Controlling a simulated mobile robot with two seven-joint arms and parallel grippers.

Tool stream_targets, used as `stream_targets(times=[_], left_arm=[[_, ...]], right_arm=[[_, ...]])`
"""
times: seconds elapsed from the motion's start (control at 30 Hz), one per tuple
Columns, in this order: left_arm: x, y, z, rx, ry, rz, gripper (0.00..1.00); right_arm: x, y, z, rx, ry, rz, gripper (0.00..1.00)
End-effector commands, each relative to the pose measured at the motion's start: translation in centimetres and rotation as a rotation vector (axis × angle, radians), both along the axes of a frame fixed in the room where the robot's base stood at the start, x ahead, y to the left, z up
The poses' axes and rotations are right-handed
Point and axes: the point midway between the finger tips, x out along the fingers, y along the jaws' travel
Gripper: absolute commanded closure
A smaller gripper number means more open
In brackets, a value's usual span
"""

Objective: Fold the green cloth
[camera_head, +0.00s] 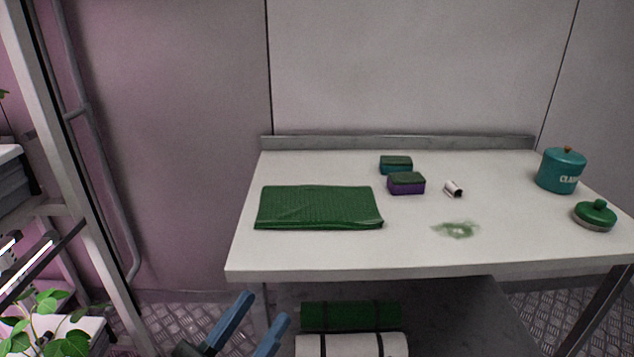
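The green cloth (318,207) lies as a rough rectangle on the left part of the white table (330,258). Its front right corner looks slightly raised or thick; I cannot tell how many layers it has. My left gripper (267,306) shows at the bottom of the view, with two blue fingers spread apart and nothing between them. It is in front of the table's front left edge, apart from the cloth. My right gripper is not in view.
Two sponges (406,183) (396,165), a small white cylinder (453,189) and a green smear (456,230) are right of the cloth. A teal canister (561,171) and a green-knobbed lid (595,216) are far right. Rolled bundles (351,316) lie below. A plant rack (85,200) stands left.

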Motion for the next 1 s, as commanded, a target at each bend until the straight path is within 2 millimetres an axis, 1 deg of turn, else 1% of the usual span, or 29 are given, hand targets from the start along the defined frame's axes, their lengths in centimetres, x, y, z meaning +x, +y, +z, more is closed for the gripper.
stream_targets(times=[0.03,0.1,0.17,0.2,0.3,0.37,0.4,0.47,0.5,0.53,0.77,1.0], left_arm=[[0.3,1.6,-2.8,0.006,0.123,0.080,0.60],[0.3,3.2,-6.1,0.032,0.255,0.157,0.60],[-0.1,4.3,-8.6,0.058,0.355,0.202,0.60],[-0.5,4.9,-10.2,0.076,0.418,0.224,0.60],[-1.9,6.1,-13.7,0.120,0.560,0.260,0.60],[-3.0,6.7,-15.7,0.148,0.640,0.270,0.60],[-3.7,7.0,-16.9,0.165,0.690,0.275,0.60],[-5.1,7.4,-18.6,0.190,0.766,0.274,0.60],[-4.7,7.3,-17.2,0.198,0.763,0.274,0.60],[-4.6,7.2,-16.9,0.205,0.767,0.273,0.60],[-4.3,7.1,-15.7,0.257,0.828,0.274,0.60],[-4.1,7.0,-13.9,0.331,0.914,0.274,0.60]], right_arm=[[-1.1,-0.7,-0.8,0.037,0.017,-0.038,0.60],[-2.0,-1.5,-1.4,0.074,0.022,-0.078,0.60],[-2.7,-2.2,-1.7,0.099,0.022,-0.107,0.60],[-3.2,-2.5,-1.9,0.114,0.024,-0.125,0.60],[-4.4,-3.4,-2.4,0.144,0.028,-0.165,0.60],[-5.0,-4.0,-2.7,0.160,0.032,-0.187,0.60],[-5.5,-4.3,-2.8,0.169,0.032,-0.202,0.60],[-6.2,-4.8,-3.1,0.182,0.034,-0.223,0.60],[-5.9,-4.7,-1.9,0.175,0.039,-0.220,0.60],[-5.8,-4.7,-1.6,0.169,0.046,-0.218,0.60],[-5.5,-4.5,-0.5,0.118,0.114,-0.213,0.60],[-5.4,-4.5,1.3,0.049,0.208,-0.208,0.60]])
